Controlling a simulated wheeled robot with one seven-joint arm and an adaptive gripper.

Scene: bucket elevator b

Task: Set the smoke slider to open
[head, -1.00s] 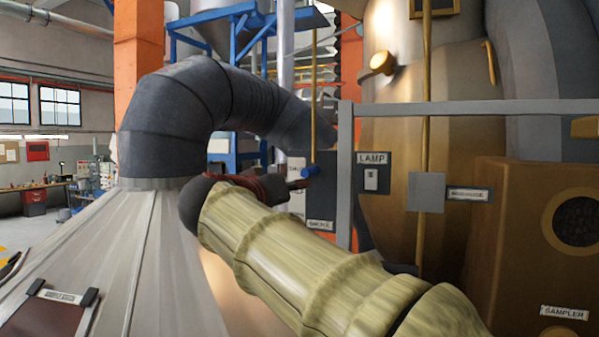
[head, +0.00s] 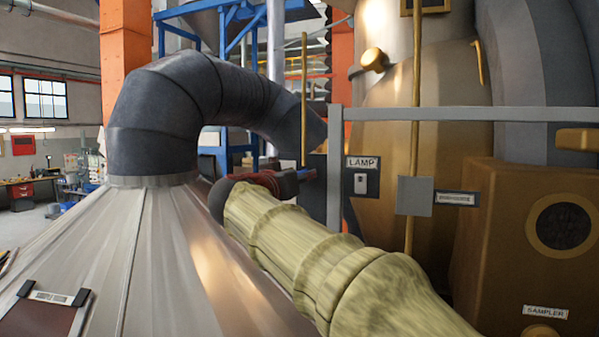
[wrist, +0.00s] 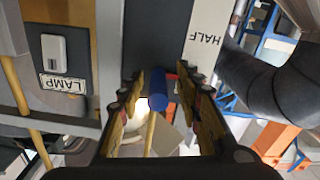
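The slider's blue handle (wrist: 157,88) shows in the wrist view, with a small red piece (wrist: 172,77) beside it. A white scale strip (wrist: 207,40) marked HALF lies just to its right; the view is upside down. My gripper (wrist: 160,96) is open, with one finger on each side of the blue handle and a visible gap to each. In the head view my gripper (head: 290,181) is at the dark panel by the yellow rod (head: 304,100) and hides most of the handle. The SMOKE label is hidden now, and no open mark is readable.
A grey rail frame (head: 334,170) stands right of my gripper, with the LAMP switch (head: 361,183) behind it. A large grey duct (head: 160,120) bends above on the left. The sampler box (head: 545,240) is at right, the metal cone hood (head: 150,250) at lower left.

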